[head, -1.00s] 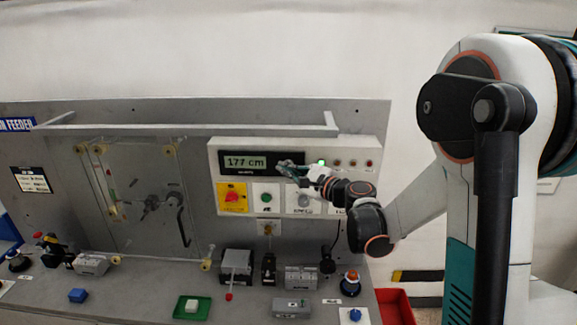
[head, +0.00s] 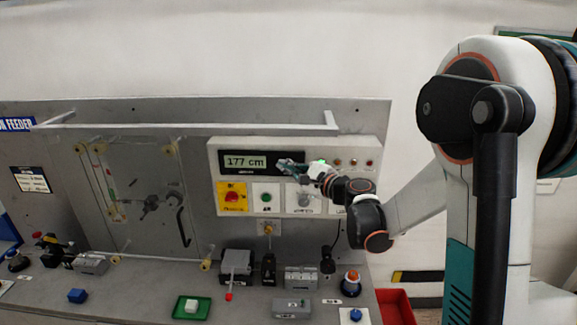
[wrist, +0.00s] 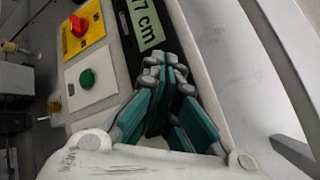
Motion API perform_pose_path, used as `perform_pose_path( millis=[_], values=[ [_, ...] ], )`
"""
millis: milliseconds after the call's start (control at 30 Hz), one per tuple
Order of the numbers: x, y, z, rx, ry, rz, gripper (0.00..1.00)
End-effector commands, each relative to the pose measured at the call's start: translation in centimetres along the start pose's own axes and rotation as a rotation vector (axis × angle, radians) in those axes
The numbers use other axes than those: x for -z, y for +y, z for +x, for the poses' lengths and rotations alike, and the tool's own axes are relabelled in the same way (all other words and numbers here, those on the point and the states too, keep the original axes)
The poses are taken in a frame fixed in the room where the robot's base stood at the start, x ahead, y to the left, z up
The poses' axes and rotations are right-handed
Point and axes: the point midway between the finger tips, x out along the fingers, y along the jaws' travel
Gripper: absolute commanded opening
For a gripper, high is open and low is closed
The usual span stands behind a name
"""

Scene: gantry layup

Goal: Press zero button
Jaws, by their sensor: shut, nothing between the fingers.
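The white control panel (head: 350,155) has a display (head: 245,162) reading "177 cm". Below it are a red knob (head: 232,197) on a yellow plate, a green button (head: 266,198) on a white plate and a grey control (head: 304,199). Their small labels are too blurred to read, so I cannot tell which is zero. A fourth plate is mostly behind my arm. My gripper (head: 284,163) is shut and empty in front of the display's right end. In the wrist view, the closed fingertips (wrist: 168,68) overlap the display's end; the green button (wrist: 87,78) is left of them.
Small indicator lights (head: 353,163) line the panel's upper right. A horizontal rail (head: 190,130) runs above the panel. A clear-fronted mechanism stands left.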

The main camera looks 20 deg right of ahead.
Motion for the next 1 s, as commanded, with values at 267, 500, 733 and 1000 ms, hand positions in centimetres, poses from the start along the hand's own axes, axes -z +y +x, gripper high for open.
perform_pose_path(
  millis=[267, 500, 733, 1000],
  values=[
    [0.05, -0.04, 0.06, 0.0, 0.0, 0.0, 0.0],
    [0.19, -0.16, 0.24, 0.0, 0.0, 0.0, 0.0],
    [0.32, -0.29, 0.42, 0.0, 0.0, 0.0, 0.0],
    [0.48, -0.46, 0.64, 0.0, 0.0, 0.0, 0.0]
  ],
)
